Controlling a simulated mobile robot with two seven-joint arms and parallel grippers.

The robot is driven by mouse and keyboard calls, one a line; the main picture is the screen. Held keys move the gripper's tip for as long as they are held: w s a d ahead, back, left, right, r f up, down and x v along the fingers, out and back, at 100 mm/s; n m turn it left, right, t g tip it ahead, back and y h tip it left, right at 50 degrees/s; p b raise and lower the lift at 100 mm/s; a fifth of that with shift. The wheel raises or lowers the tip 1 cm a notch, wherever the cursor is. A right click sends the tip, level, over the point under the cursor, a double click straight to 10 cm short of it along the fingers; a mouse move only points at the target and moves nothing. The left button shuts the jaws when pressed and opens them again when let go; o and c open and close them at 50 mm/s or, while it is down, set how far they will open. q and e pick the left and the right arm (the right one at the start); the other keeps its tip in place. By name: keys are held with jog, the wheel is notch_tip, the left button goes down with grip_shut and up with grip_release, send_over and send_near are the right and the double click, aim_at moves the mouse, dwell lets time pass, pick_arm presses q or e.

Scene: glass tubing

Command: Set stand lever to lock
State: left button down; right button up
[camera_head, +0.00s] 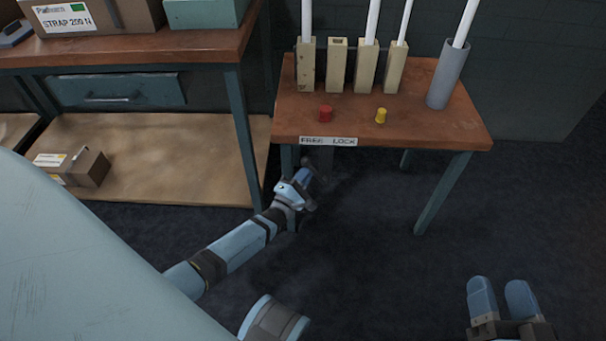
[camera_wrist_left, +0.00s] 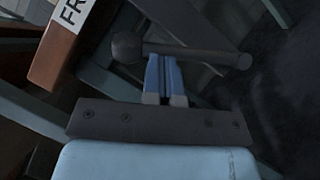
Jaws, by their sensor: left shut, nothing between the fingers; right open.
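The stand (camera_head: 380,115) is a small brown-topped table with a "FREE LOCK" label (camera_head: 328,141) on its front edge. In the left wrist view a dark grey lever (camera_wrist_left: 200,53) with a round knob at its left end lies across the picture, just beyond my left fingertips. My left gripper (camera_head: 308,176) is below the label, in front of the stand. It is shut and empty, with its fingers (camera_wrist_left: 163,62) together at the lever's bar; I cannot tell whether they touch it. In the head view the lever is hard to make out. My right gripper (camera_head: 502,285) is open and empty at the lower right.
On the stand are several pale wooden blocks (camera_head: 336,65), white tubes (camera_head: 371,20), a grey cylinder (camera_head: 447,75), a red knob (camera_head: 326,113) and a yellow knob (camera_head: 381,115). A workbench (camera_head: 130,48) with boxes is at left. The floor at right is clear.

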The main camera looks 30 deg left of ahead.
notch_tip(320, 180, up, 7)
jog(key=t+p, duration=0.3)
jog(key=p, duration=0.2)
pick_arm(q)
jog(key=w+d+r+m+g+p, duration=0.2)
jog(key=w+d+m+g+p, duration=0.2)
jog(key=d+m+p, duration=0.3)
jog(key=shift+w+d+r+m+g+p, duration=0.25)
jog(key=shift+m+g+p, duration=0.25)
jog(key=shift+m+g, duration=0.45)
pick_arm(e)
jog(key=s+d+f+g+h, duration=0.1)
jog(key=d+f+g+h, duration=0.1)
jog(key=f, duration=0.4)
jog(key=s+d+f+m+g+h, duration=0.1)
jog(key=d+f+g+h, duration=0.1)
jog(key=d+f+g, duration=0.2)
jog(key=shift+s+f+g+h, duration=0.3)
jog(key=shift+s+f+h, duration=0.1)
jog(key=shift+f, duration=1.05)
